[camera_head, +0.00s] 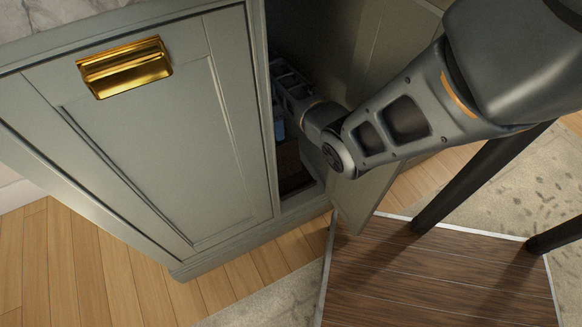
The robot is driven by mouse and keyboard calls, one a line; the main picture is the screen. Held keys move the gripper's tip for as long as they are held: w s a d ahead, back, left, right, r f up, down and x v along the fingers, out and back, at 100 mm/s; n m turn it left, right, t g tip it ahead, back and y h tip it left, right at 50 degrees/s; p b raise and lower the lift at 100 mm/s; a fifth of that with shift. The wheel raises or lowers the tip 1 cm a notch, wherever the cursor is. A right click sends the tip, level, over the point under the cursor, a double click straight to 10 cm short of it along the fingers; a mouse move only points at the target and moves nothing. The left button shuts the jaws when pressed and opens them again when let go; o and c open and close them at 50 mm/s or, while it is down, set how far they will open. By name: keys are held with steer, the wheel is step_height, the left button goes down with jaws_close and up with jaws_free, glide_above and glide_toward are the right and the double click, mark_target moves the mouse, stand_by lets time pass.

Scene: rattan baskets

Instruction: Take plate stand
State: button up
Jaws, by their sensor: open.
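My arm reaches from the upper right into the open cabinet (210,130). My gripper (281,82) is inside the dark interior, partly hidden behind the cabinet's front edge; it is open. I cannot make out a plate stand with certainty. A small blue thing (280,130) shows below my gripper, mostly hidden by the cabinet frame. A dark brown thing (291,165) lies low in the cabinet, its shape unclear. I cannot tell whether my gripper touches anything.
The cabinet door (366,197) stands open to the right, beneath and beside my arm. A closed grey-green front with a gold handle (125,67) is at left. A dark wooden surface (440,275) lies at lower right. Light wood floor (90,265) is clear at lower left.

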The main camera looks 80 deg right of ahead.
mark_target(279, 145)
steer(key=b+x, duration=0.3)
steer(key=x, duration=0.4)
steer(key=shift+f, duration=0.1)
steer(key=shift+a, duration=0.1)
steer(key=shift+c, duration=0.4)
jaws_close()
stand_by(0.8)
